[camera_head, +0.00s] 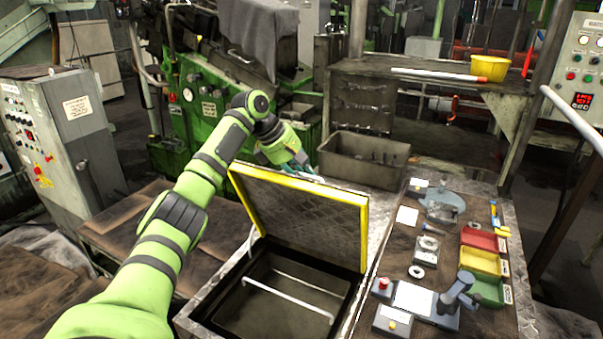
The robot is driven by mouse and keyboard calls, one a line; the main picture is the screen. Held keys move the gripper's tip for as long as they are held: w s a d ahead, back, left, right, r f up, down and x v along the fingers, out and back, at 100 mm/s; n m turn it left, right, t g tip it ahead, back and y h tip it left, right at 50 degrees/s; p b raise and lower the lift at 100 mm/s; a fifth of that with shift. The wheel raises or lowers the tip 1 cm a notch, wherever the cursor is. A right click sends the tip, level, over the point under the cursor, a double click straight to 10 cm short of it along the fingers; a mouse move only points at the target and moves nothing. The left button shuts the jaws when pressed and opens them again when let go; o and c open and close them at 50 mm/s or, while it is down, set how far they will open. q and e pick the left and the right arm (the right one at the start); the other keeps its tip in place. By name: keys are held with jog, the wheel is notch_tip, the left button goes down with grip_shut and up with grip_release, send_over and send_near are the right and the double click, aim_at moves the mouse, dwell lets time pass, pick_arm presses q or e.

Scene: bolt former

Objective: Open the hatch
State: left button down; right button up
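The hatch (300,215) is a dark lid with a yellow edge. It stands raised and steeply tilted at the back of a square, black-framed opening (352,292). The opening is uncovered, and a pale bar (288,298) crosses inside it. My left arm reaches in from the lower left and passes left of the hatch. My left gripper (308,170) is just behind the hatch's top edge, near its middle. Its fingertips are small and partly hidden, so I cannot tell whether they touch the hatch. My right gripper is not in view.
A grey metal bin (365,158) stands behind the hatch. To the right, a bench holds red (479,239), yellow (480,262) and green (487,291) trays, gauges and small tools. A green machine (205,100) stands at the back. A control cabinet (75,130) is at left.

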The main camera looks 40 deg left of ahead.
pick_arm(q)
jog(key=c, duration=1.4)
grip_release()
jog(key=shift+d+f, duration=0.15)
jog(key=shift+f, duration=0.2)
jog(key=v, duration=0.7)
jog(key=w+v, duration=0.1)
jog(key=v, duration=0.3)
jog(key=shift+s+r, duration=0.2)
jog(key=shift+r, duration=0.25)
